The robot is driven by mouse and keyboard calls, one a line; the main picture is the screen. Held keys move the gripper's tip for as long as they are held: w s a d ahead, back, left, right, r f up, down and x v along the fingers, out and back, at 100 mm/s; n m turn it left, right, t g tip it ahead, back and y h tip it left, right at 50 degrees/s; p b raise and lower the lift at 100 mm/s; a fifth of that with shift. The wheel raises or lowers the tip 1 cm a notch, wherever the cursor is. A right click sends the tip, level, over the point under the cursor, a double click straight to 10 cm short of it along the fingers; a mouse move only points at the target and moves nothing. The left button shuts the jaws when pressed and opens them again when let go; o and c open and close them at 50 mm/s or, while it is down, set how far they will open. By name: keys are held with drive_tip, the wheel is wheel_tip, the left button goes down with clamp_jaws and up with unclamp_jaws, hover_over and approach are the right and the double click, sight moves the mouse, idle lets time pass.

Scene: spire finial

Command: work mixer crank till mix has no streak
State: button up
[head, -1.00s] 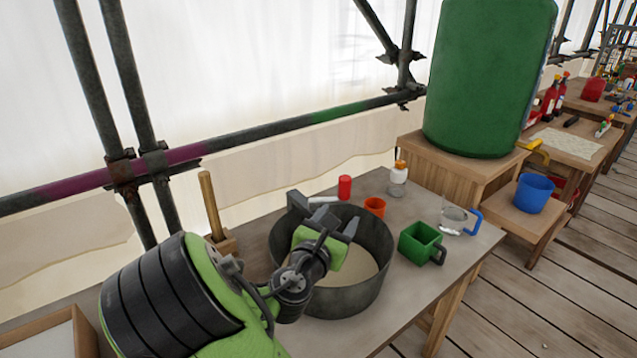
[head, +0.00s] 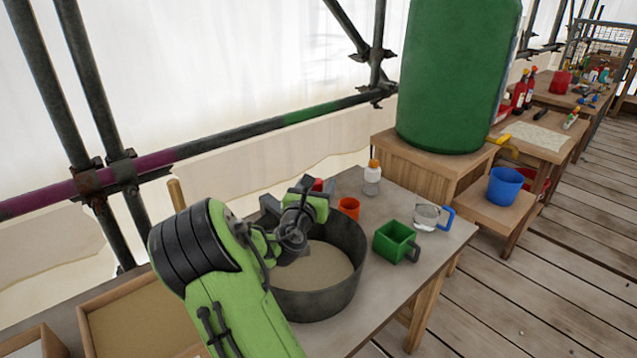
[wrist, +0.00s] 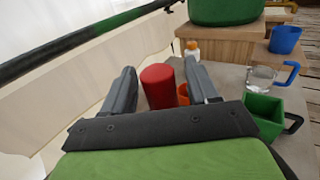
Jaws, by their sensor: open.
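A round grey tub (head: 330,300) on the bench holds a pale beige mix (head: 318,268). The visible part of the mix looks even in colour; my arm hides the rest. My gripper (head: 305,188) is over the tub's far rim, open. In the wrist view, a red upright cylinder (wrist: 158,86) stands between the open fingers, apart from both. It looks like a crank knob, but its link to the tub is hidden.
Right of the tub stand an orange cup (head: 349,207), a white bottle with orange cap (head: 372,178), a green square cup (head: 395,242) and a clear jug with blue handle (head: 427,217). An open wooden tray (head: 92,335) is at left. A scaffold rail runs behind.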

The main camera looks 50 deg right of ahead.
drive_tip(key=shift+x, duration=0.75)
drive_tip(key=shift+c, duration=0.4)
clamp_jaws()
drive_tip(key=shift+a+g+p, duration=0.15)
drive_tip(key=shift+g+p, duration=0.15)
